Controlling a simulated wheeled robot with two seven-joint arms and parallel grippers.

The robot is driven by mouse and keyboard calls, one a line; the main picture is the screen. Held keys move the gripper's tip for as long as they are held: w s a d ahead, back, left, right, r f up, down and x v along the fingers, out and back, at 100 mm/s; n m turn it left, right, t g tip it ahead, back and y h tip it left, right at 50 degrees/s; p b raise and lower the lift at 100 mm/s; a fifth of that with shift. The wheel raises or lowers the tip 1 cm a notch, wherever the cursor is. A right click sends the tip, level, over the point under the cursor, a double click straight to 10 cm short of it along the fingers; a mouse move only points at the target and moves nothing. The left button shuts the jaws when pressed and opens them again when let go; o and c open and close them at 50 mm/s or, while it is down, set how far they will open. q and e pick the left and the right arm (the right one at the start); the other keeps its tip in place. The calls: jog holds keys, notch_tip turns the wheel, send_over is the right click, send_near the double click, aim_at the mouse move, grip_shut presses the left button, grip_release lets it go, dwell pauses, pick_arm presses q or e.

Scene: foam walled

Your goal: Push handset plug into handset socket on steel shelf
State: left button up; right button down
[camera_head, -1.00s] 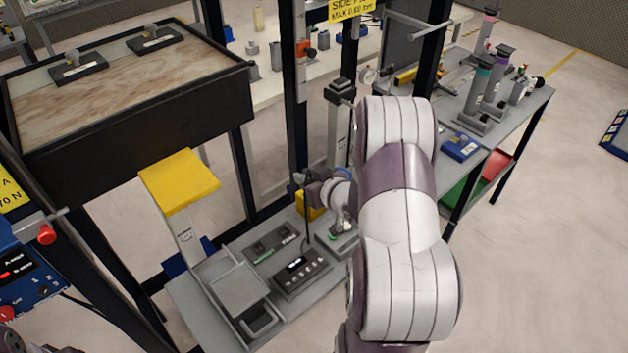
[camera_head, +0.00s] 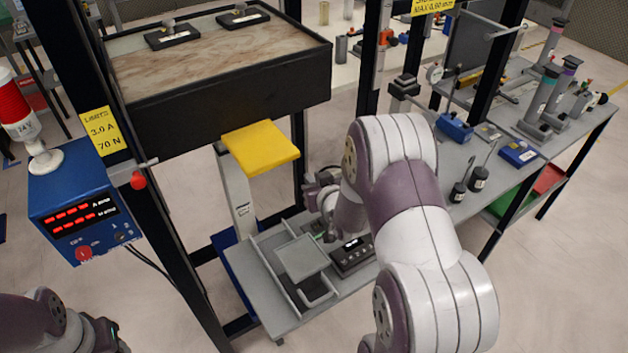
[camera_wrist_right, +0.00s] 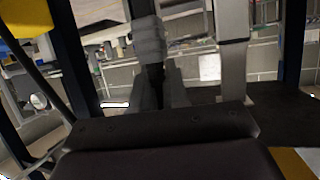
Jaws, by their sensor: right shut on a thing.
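My right gripper (camera_wrist_right: 155,92) is shut on a grey ribbed piece with a black stem, which looks like the handset plug (camera_wrist_right: 148,42). In the head view my right arm reaches down to the steel shelf (camera_head: 262,297), and its wrist covers the fingertips and the plug. A dark box with a lit display (camera_head: 352,250) stands on the shelf beside my wrist. A flat module with green marks (camera_head: 320,238) is partly hidden behind my arm. I cannot make out the handset socket. Only part of my left arm shows at the lower left; its gripper is out of view.
A grey tray (camera_head: 302,256) and a post with a yellow top (camera_head: 260,146) stand left of my right wrist. Dark uprights (camera_head: 175,190) frame the shelf. A blue control box (camera_head: 78,215) is at the left. A tool bench (camera_head: 500,178) stands at the right.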

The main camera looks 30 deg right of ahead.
jog(key=shift+f+b, duration=2.55)
jog(key=shift+f, duration=0.35)
jog(key=shift+f+h+b, duration=0.4)
jog(key=shift+f+b, duration=0.95)
jog(key=c, duration=1.1)
grip_release()
jog(key=shift+o, duration=0.2)
jog(key=shift+r, duration=0.1)
jog(key=shift+r, duration=0.4)
jog(key=s+d+r+p, duration=0.2)
jog(key=s+d+r, duration=0.3)
jog(key=s+r, duration=0.5)
jog(key=shift+s+d, duration=0.2)
jog(key=shift+d, duration=0.1)
